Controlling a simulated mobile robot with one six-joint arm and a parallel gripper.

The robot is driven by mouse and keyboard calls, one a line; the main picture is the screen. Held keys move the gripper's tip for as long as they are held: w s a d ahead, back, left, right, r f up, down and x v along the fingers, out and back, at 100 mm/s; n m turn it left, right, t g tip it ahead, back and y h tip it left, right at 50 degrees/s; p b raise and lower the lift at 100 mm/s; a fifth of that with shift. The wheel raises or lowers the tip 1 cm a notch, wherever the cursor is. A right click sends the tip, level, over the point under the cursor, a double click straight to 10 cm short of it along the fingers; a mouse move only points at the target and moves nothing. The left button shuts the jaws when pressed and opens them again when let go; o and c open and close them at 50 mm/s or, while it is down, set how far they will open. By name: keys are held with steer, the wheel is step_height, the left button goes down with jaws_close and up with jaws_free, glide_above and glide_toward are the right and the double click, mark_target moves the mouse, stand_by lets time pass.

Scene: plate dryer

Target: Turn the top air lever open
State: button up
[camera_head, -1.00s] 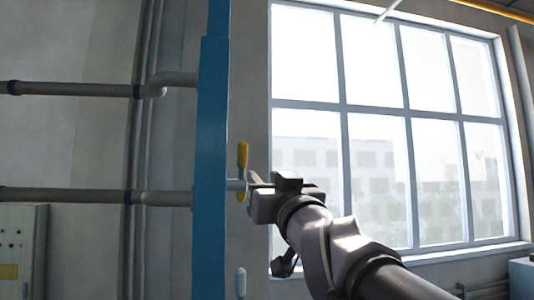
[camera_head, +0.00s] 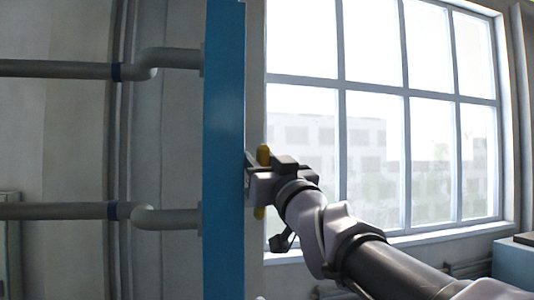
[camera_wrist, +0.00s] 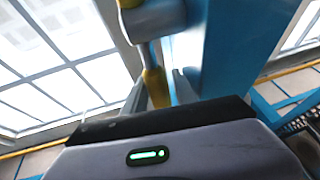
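The yellow air lever (camera_head: 263,155) shows beside the blue column, its upper end standing above my gripper. A second piece of yellow (camera_head: 259,212) shows just below the gripper. My gripper (camera_head: 251,176) is at the column's right edge and covers the middle of the lever. In the wrist view the yellow lever (camera_wrist: 155,88) is just beyond the dark gripper body, below a grey pipe fitting (camera_wrist: 152,18).
The blue column (camera_head: 223,150) stands immediately left of my gripper. Grey pipes (camera_head: 60,69) run into it from the left, one above the other. A large window (camera_head: 375,120) is behind on the right. A blue box (camera_head: 515,262) stands at the lower right.

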steer(key=shift+s+d+r, duration=0.15)
steer(key=shift+s+d, duration=0.1)
steer(key=shift+s, duration=0.1)
steer(key=shift+d, duration=0.15)
steer(key=shift+c, duration=0.6)
jaws_close()
stand_by(0.3)
